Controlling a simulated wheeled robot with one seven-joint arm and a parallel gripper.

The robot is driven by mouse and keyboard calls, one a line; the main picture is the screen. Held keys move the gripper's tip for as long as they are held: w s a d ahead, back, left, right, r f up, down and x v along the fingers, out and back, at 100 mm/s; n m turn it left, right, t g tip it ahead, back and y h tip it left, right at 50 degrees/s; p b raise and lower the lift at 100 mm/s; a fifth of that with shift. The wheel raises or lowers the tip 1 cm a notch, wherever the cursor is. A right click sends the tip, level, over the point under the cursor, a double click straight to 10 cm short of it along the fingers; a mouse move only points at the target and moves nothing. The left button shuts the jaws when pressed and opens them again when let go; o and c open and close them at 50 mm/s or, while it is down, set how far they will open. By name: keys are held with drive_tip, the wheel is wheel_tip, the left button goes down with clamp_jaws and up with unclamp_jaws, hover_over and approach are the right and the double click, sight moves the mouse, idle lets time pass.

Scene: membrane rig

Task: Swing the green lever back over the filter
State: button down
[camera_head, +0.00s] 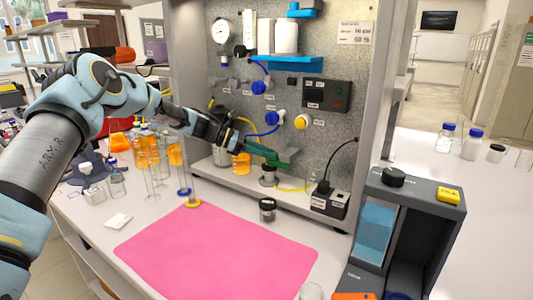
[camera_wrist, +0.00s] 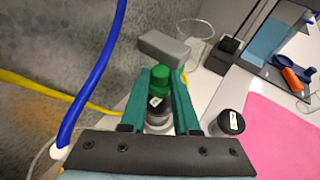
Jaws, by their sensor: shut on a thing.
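My gripper (camera_head: 272,157) reaches in from the left to the front of the rig panel, with its two teal-green fingers (camera_wrist: 160,95) pointing away from the wrist. In the wrist view the fingers stand on both sides of a bright green part (camera_wrist: 160,80), which I take to be the green lever, and are shut on it. Below it is a pale grey cylinder with a small label (camera_wrist: 158,114), which seems to be the filter body; in the head view a metal cylinder (camera_head: 268,177) stands under the fingers. The fingers hide most of the lever in the head view.
A black-capped jar (camera_head: 267,211) stands just in front, beside the pink mat (camera_head: 220,255). A blue hose (camera_wrist: 92,75) and a yellow hose (camera_wrist: 45,88) run close by. A black box (camera_head: 326,200) is to the right; glassware with orange liquid (camera_head: 148,158) is to the left.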

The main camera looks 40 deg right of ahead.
drive_tip(key=c, duration=0.6)
unclamp_jaws()
drive_tip(key=shift+c, duration=0.2)
drive_tip(key=b+v, duration=0.3)
drive_tip(key=v, duration=0.7)
drive_tip(key=shift+w+a+r+b, duration=0.2)
drive_tip(key=shift+w+a+b, duration=0.1)
drive_tip(key=shift+b, duration=0.1)
